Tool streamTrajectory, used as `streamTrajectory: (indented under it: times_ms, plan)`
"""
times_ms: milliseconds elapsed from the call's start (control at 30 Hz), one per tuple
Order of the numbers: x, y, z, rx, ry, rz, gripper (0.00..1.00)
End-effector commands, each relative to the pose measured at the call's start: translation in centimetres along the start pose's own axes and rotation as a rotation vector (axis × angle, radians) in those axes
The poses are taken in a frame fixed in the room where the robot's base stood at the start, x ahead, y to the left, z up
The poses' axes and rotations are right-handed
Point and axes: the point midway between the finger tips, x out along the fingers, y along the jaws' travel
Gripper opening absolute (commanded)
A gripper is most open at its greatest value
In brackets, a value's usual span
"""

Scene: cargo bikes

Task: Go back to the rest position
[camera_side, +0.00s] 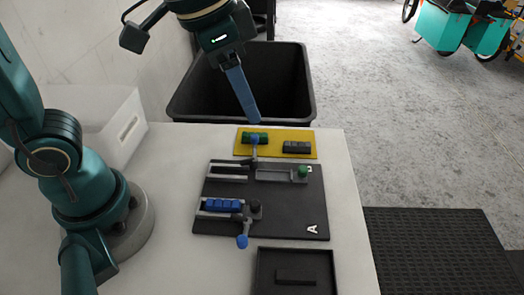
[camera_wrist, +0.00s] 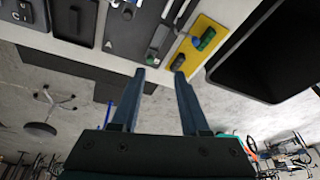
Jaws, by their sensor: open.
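My gripper (camera_side: 243,95) is raised above the far edge of the white table (camera_side: 345,200), in front of the black bin. In the wrist view my gripper (camera_wrist: 160,76) has its two blue fingers apart with nothing between them. Below it on the table lies a yellow plate (camera_side: 274,152) with a green ribbed block (camera_side: 255,138) and a dark block (camera_side: 297,147). A black board (camera_side: 280,218) marked A holds grey slotted fixtures, with a row of blue blocks (camera_side: 224,205) in one. A blue-knobbed handle (camera_side: 242,241) and a green-knobbed handle (camera_side: 303,171) show on it.
A large black bin (camera_side: 290,85) stands behind the table. A black tray (camera_side: 294,257) with a dark block in it lies at the near edge. A white box (camera_side: 117,127) stands at the left. A dark mat (camera_side: 425,250) lies on the floor at the right.

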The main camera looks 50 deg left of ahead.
Motion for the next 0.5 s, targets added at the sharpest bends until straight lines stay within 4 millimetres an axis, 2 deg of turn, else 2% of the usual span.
streamTrajectory:
  times_ms: [33,200,367,500]
  plan:
    - [-0.9,-0.7,1.1,-0.049,0.033,-0.019,0.45]
    - [-2.2,-1.9,4.6,-0.196,0.117,-0.072,0.45]
    - [-1.9,-2.1,7.7,-0.315,0.171,-0.108,0.45]
    - [-0.8,-1.8,9.6,-0.381,0.179,-0.115,0.45]
